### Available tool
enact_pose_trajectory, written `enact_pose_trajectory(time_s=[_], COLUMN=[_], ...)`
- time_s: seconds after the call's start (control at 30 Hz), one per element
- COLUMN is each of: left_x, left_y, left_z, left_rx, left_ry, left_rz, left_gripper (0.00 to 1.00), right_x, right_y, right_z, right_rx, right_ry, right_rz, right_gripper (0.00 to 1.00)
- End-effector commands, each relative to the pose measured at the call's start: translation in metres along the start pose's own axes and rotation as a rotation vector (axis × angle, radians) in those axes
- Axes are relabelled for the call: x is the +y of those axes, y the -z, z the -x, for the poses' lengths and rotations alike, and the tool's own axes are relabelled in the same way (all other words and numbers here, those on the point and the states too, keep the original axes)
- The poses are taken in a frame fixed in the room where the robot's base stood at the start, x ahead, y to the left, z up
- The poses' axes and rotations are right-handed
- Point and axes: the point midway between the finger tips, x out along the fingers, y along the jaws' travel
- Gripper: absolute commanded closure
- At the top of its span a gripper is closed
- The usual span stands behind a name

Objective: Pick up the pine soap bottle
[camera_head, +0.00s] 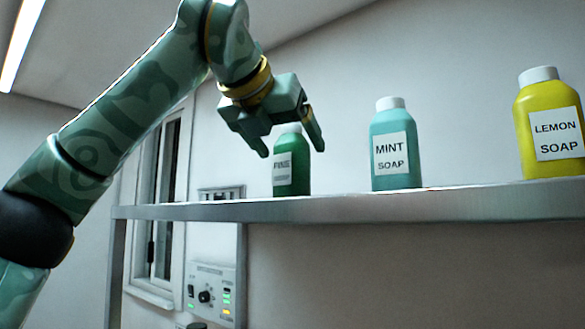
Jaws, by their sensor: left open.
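The dark green bottle (297,170) stands upright on the metal shelf at the left of a row of bottles. Its pale label is turned left and too small to read clearly; by its colour it fits the pine soap. My left gripper (290,148) is open and points down at this bottle. Its two fingers show on either side of the bottle's top in the picture, and the gripper covers part of the white cap. I cannot tell whether the fingers touch the bottle. My right gripper is not in view.
A teal mint soap bottle (397,150) and a yellow lemon soap bottle (551,125) stand to the right on the same shelf (345,205). Bare shelf lies between the bottles. A control panel (212,293) and a window (158,215) are on the wall below and left.

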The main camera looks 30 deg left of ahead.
Motion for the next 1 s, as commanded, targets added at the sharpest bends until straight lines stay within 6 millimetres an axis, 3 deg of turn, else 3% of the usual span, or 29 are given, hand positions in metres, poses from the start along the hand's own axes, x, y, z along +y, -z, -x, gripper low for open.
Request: enact_pose_trajectory(time_s=[0.4,0.63,0.67,0.8,0.87,1.0], left_x=[0.003,0.003,0.003,0.003,0.003,0.003], left_y=[0.003,0.003,0.003,0.003,0.003,0.003], left_z=[-0.051,-0.054,-0.054,-0.054,-0.054,-0.054], left_rx=[0.0,-0.001,-0.001,-0.001,-0.001,-0.002], left_ry=[0.001,0.001,0.001,0.001,0.001,0.001], left_rz=[-0.001,-0.001,-0.001,-0.001,-0.001,-0.001], left_gripper=[0.19,0.19,0.22,0.61,0.76,0.76], right_x=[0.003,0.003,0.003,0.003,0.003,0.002], right_y=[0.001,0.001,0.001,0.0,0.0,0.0], right_z=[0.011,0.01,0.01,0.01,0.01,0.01], right_rx=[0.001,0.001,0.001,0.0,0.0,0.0], right_ry=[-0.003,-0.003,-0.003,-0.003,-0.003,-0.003], right_rz=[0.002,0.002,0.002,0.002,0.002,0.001], right_gripper=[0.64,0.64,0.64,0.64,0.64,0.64])
